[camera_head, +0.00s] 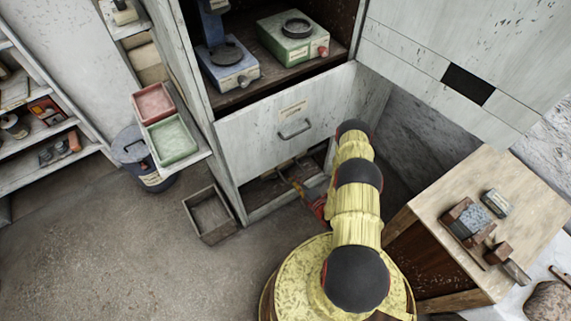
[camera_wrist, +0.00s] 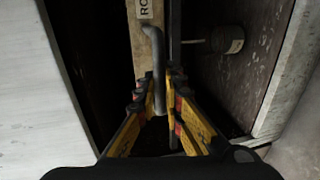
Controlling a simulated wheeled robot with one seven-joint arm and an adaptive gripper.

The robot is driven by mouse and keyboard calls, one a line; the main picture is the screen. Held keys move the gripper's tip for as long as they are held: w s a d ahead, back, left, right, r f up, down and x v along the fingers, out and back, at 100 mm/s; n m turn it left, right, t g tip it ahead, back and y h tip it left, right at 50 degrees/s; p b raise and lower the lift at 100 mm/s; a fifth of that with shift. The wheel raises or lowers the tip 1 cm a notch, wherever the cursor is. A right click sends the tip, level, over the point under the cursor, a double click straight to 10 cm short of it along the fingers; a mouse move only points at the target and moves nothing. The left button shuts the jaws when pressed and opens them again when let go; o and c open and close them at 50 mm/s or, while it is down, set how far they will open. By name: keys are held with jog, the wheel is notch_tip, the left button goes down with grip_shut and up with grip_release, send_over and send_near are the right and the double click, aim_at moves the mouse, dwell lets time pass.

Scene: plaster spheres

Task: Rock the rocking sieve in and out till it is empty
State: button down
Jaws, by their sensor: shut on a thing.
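The rocking sieve shows in the wrist view as a narrow pale wooden front (camera_wrist: 146,42) with a partly cut-off label starting "RO" and a grey bar handle (camera_wrist: 157,70). My gripper (camera_wrist: 161,98) has its yellow fingers shut on this handle, one on each side. In the head view my gripper (camera_head: 300,190) reaches low into the open bottom compartment of the cabinet, partly hidden by my yellow arm. The inside of the sieve is not visible, so I cannot tell what is in it.
A closed drawer (camera_head: 270,135) with a label and handle lies above the opening. An empty-looking wooden tray (camera_head: 210,216) stands on the floor at left. A lidded bucket (camera_head: 140,160) is by the shelf. A wooden table (camera_head: 500,215) with small tools stands at right.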

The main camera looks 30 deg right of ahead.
jog(key=s, duration=0.3)
jog(key=shift+s+f+p, duration=0.1)
jog(key=shift+s+p, duration=0.2)
jog(key=c, duration=2)
grip_release()
jog(key=shift+d, duration=0.1)
jog(key=shift+o, duration=0.2)
jog(key=v, duration=0.7)
jog(key=shift+s, duration=0.3)
